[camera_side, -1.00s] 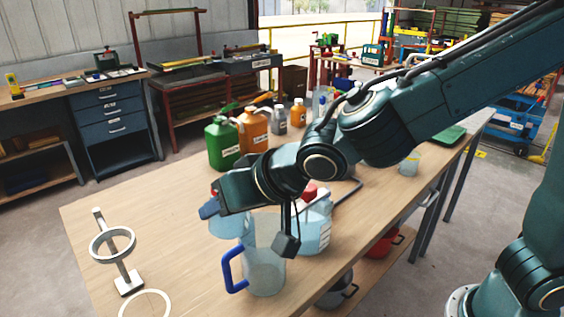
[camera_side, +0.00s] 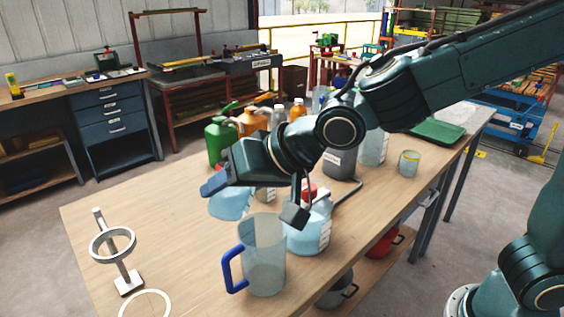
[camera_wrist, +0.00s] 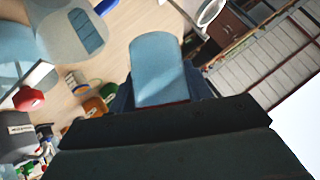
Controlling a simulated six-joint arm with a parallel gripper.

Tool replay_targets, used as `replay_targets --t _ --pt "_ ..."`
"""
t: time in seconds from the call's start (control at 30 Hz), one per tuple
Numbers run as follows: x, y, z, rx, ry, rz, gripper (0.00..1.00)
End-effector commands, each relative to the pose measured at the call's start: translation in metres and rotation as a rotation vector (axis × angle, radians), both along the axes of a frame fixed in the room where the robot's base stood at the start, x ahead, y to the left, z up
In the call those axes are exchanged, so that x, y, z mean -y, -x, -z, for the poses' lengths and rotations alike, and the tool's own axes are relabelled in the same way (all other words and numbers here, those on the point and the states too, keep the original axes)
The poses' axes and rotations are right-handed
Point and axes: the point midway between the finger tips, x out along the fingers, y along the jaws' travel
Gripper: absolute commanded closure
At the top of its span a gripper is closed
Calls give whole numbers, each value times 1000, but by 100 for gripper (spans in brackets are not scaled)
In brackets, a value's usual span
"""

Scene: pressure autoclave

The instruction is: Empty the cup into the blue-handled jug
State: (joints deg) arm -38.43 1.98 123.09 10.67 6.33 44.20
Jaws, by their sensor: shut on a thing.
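My gripper (camera_side: 213,187) is shut on the cup (camera_side: 231,206), a pale blue see-through vessel. The cup hangs partly hidden below my jaws, behind and left of the jug's rim in the side view. In the wrist view the cup (camera_wrist: 158,65) sits between the jaws (camera_wrist: 162,92); its tilt and contents are unclear. The jug (camera_side: 264,258), clear with a blue handle (camera_side: 230,270), stands upright near the table's front edge. In the wrist view the jug (camera_wrist: 72,35) is left of the cup, apart from it. No liquid is clearly visible in the jug.
A flask with a red cap and blue liquid (camera_side: 306,238) stands close right of the jug. Behind are a green can (camera_side: 216,142), several bottles and a grey container (camera_side: 340,165). A ring stand (camera_side: 128,275) is at left. Bare table (camera_side: 165,210) lies between.

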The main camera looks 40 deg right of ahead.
Motion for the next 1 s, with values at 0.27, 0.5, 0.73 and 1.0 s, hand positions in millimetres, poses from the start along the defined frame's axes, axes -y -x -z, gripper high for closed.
replay_targets --t 0.27,0.5,0.73,1.0 --pt "0 0 9 -15 -113 3 79" --pt "1 -1 16 -37 -275 5 79" --pt "-1 0 16 -49 -374 0 79" --pt "0 0 17 -52 -396 3 79"
